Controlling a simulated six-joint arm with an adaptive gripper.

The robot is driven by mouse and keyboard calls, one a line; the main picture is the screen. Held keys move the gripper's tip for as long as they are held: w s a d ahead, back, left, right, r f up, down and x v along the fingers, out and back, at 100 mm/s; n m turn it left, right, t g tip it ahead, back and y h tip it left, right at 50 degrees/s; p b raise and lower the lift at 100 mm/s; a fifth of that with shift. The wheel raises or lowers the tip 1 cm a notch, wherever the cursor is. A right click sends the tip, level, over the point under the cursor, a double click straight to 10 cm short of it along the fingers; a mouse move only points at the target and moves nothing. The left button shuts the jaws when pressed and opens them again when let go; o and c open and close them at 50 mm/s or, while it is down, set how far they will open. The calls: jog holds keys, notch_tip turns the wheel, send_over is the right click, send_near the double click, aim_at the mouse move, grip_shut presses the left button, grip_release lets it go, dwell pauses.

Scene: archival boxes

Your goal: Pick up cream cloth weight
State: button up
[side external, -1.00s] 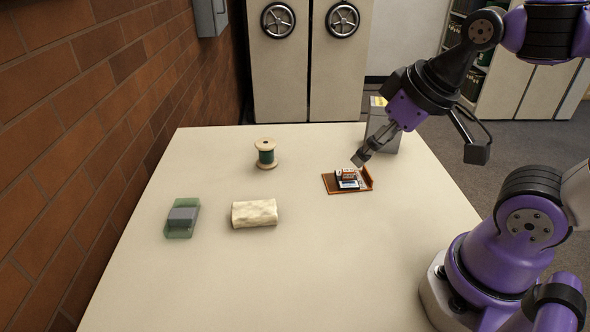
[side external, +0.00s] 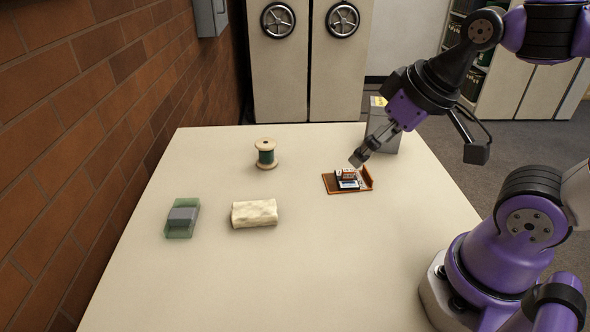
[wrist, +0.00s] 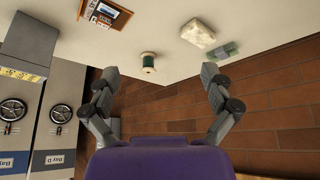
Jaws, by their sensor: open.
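The cream cloth weight (side external: 255,213) is a pale, lumpy, roughly rectangular bundle lying on the table at centre left. In the wrist view the cream cloth weight (wrist: 198,33) is near the top, right of centre. My gripper (side external: 357,160) is above the orange-brown tray, well to the right of the cloth weight and apart from it. In the wrist view my gripper (wrist: 160,73) has its two fingers spread wide, with nothing held between them.
A green thread spool (side external: 265,154) stands behind the cloth weight. A grey block on a green base (side external: 182,218) lies to its left. The orange-brown tray (side external: 333,184) holds small cards. A grey box (side external: 385,140) stands at the back right. The front table (side external: 270,285) is clear.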

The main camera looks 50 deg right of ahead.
jog(key=n+g+y, duration=0.3)
jog(key=n, duration=0.7)
send_near(256, 208)
jog(key=x, duration=0.3)
jog(key=shift+w+f, duration=0.3)
jog(key=shift+w, duration=0.05)
jog(key=x, duration=0.5)
jog(key=shift+s+a+f, duration=0.15)
jog(key=shift+f, duration=0.2)
jog(key=c, duration=1.5)
